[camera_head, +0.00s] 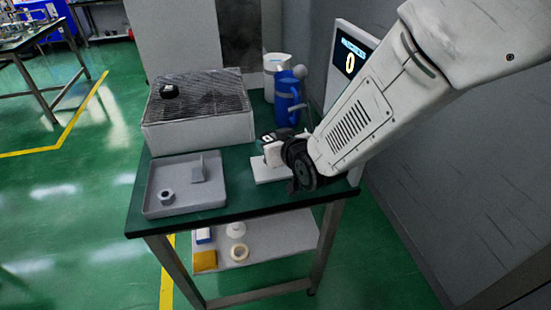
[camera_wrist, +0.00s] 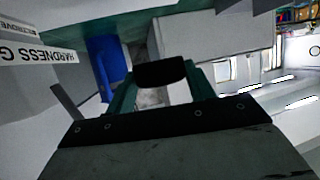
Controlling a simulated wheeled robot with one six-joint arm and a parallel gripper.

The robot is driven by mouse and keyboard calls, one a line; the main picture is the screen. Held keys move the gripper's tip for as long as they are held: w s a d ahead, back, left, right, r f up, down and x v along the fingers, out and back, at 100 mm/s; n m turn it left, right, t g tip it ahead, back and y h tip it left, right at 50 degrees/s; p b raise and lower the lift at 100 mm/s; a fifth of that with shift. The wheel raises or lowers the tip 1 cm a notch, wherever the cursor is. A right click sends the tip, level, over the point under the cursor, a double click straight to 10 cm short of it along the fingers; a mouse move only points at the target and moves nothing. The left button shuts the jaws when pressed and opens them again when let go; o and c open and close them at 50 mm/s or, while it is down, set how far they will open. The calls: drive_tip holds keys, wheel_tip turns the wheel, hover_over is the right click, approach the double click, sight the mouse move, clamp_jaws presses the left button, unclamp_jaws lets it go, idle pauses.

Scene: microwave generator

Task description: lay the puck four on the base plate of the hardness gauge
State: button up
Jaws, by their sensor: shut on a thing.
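My gripper (camera_wrist: 158,90) shows in the wrist view with its green fingers on either side of a black puck (camera_wrist: 160,71). It is shut on this puck, and no number is readable on it. In the head view my arm reaches down to the right part of the table, and the wrist hides much of the gripper. A pale plate with a block, seemingly the base of the hardness gauge (camera_head: 266,174), stands at the wrist. I cannot tell whether the puck touches it. The wrist view shows part of a "HARDNESS G" sign (camera_wrist: 38,52).
A grey tray (camera_head: 155,191) with a nut-like piece and an upright piece is at the front left. A grated box (camera_head: 150,137) with another black puck (camera_head: 169,91) stands behind it. A blue bottle-like thing (camera_head: 287,98) and a display reading 0 (camera_head: 350,64) are at the back right.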

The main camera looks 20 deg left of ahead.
drive_tip(key=shift+d+f, duration=0.1)
drive_tip(key=shift+f, duration=3.4)
drive_tip(key=shift+f, duration=0.15)
drive_tip(key=o, duration=1)
drive_tip(key=shift+s+d+r, duration=0.1)
drive_tip(key=shift+r, duration=0.1)
drive_tip(key=v, duration=1.1)
drive_tip(key=shift+s+d, duration=0.25)
